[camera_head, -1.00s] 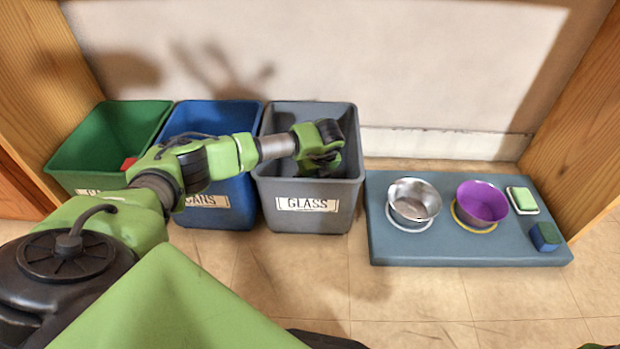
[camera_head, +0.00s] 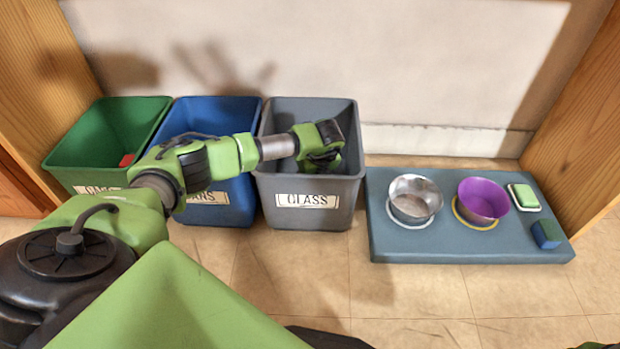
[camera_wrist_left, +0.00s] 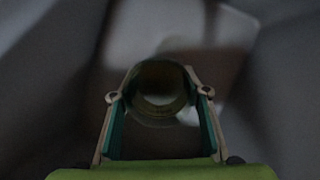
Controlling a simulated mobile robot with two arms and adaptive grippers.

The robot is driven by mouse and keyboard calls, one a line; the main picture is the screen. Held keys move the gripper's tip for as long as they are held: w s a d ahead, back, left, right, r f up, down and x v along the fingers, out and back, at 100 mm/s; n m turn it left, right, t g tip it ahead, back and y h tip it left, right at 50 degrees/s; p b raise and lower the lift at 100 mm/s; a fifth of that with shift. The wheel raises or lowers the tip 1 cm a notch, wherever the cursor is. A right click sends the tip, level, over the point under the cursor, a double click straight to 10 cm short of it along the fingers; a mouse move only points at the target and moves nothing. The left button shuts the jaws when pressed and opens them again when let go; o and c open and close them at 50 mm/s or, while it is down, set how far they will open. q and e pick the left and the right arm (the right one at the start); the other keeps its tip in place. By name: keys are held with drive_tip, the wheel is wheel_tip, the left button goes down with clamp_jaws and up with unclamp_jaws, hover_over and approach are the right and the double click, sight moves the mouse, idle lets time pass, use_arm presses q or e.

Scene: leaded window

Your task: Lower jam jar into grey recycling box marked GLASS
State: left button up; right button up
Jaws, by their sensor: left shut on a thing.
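The grey box (camera_head: 309,215) marked GLASS stands on the floor against the wall, between the blue box and the blue-grey mat. My left gripper (camera_head: 318,160) reaches down inside its opening. In the left wrist view the fingers of my left gripper (camera_wrist_left: 160,112) are shut on the jam jar (camera_wrist_left: 160,93), a dark, round-mouthed jar seen from above. Dim grey walls surround it there. The jar is hidden in the head view, and I cannot tell whether it touches the box bottom.
A blue box (camera_head: 215,212) marked CANS and a green box (camera_head: 75,165) stand to the left; a red item (camera_head: 127,160) lies in the green one. On the right a mat (camera_head: 390,243) bears a steel bowl (camera_head: 414,200), a purple bowl (camera_head: 482,202), a green sponge (camera_head: 526,196) and a blue-green block (camera_head: 546,235).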

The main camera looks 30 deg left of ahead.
use_arm(q)
drive_tip(key=shift+f, duration=0.15)
drive_tip(key=o, duration=1.3)
drive_tip(key=shift+c, duration=0.2)
